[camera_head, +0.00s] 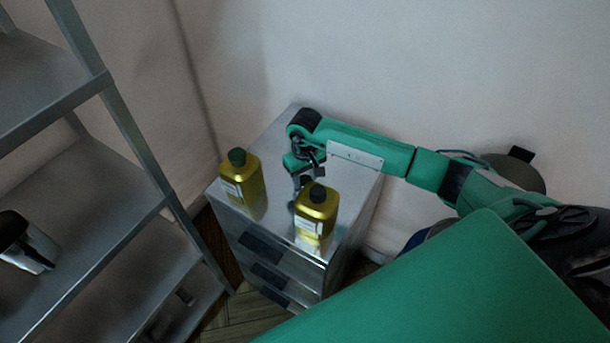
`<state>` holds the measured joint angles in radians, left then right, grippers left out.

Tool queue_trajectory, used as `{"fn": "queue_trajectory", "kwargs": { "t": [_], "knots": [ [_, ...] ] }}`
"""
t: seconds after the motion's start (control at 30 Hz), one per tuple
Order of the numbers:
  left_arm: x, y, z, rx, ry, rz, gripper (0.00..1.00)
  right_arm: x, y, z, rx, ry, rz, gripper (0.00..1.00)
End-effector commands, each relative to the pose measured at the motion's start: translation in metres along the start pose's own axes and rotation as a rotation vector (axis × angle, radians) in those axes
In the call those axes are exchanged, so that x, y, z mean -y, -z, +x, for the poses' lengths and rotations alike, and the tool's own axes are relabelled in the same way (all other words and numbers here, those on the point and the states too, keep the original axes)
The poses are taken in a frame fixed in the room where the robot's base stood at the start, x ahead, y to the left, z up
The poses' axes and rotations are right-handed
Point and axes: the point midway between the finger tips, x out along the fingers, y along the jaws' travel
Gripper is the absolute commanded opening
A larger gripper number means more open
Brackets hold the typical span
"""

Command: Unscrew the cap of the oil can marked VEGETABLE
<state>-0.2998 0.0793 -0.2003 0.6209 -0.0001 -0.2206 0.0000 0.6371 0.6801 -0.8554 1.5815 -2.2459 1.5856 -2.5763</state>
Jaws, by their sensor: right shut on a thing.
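Two yellow oil cans with dark caps stand upright on a metal drawer cabinet. The left oil can (241,184) has a dark green cap (237,156) on it. The right oil can (316,220) stands nearer the front right and has a dark cap (317,192). Both labels are too small to read, so I cannot tell which is VEGETABLE. My right gripper (308,187) reaches down from behind the right can and is shut on its cap; the exact finger contact is small and dark. My left gripper is not in view.
The metal cabinet (282,135) has a bare top behind the left can. A grey shelf rack (85,180) stands close on the left, with a dark metal object (25,243) on it. Walls close in behind. A dark rounded object (518,170) is behind my arm.

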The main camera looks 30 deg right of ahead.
Motion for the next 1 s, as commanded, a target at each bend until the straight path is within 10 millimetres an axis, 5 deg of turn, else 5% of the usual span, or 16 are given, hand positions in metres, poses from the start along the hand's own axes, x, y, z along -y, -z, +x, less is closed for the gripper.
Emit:
{"fn": "queue_trajectory", "kwargs": {
  "t": [0.13, 0.17, 0.27, 0.73, 1.0],
  "knots": [
    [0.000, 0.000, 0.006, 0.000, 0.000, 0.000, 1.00, 0.000, 0.000, 0.004, 0.000, -0.001, 0.000, 0.12],
    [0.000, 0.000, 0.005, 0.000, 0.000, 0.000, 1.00, 0.000, 0.000, 0.004, 0.000, -0.001, 0.000, 0.41],
    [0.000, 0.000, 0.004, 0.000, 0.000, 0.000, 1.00, 0.000, 0.000, 0.003, 0.000, -0.001, 0.000, 0.61],
    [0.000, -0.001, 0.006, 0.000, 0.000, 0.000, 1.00, -0.001, 0.001, -0.006, -0.005, -0.001, -0.001, 0.61],
    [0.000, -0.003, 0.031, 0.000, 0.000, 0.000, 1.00, -0.001, 0.002, -0.060, -0.007, -0.001, -0.001, 0.61]
  ]
}}
